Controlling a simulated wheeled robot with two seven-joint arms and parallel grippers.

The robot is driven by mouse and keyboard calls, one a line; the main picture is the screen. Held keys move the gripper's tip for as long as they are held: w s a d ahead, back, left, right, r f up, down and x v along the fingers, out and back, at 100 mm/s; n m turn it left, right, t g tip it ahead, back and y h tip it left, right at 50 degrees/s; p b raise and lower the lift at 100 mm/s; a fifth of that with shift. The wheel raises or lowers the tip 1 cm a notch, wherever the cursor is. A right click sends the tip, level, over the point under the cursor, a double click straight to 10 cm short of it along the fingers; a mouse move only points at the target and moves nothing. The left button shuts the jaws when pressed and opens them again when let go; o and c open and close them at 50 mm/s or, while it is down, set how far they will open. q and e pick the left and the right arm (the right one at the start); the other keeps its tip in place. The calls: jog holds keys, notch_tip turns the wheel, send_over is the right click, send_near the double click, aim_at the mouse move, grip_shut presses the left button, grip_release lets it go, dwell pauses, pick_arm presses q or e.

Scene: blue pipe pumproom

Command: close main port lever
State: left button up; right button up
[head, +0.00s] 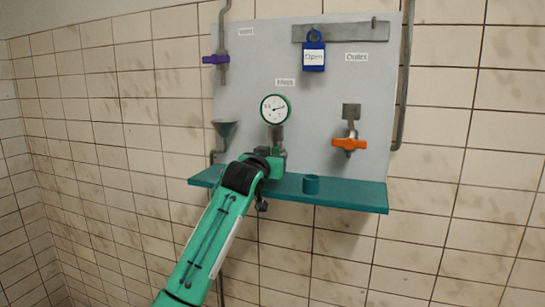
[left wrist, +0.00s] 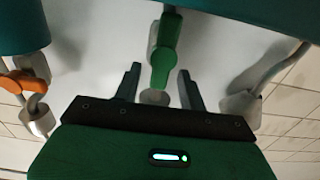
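The main port lever (left wrist: 165,45) is green and sits below the round pressure gauge (head: 275,109) on the grey panel. In the left wrist view it hangs down between the two fingers of my left gripper (left wrist: 160,70). The fingers are apart, one on each side of it, with gaps visible, so the gripper is open. In the head view my left arm reaches up from below to the lever's place. My wrist hides most of the lever and the fingers there. My right gripper is not in view.
An orange valve handle (head: 349,144) is to the right, a grey funnel (head: 225,129) to the left. A purple valve (head: 215,59) and a blue padlock-like tag (head: 314,52) are higher up.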

pick_arm(q)
grip_shut()
jog(key=shift+n+b, duration=0.35)
jog(key=shift+n, duration=0.25)
jog(key=shift+w+a+f+n+b, duration=0.1)
jog(key=shift+a+n+b, duration=0.15)
jog(key=shift+n, duration=0.45)
jog(key=shift+a+n+b, duration=0.15)
jog(key=shift+n+b, duration=0.15)
jog(key=shift+n, duration=0.8)
jog(key=shift+w+a+n, duration=0.1)
jog(key=shift+a+n, duration=0.05)
jog(key=shift+n, duration=0.85)
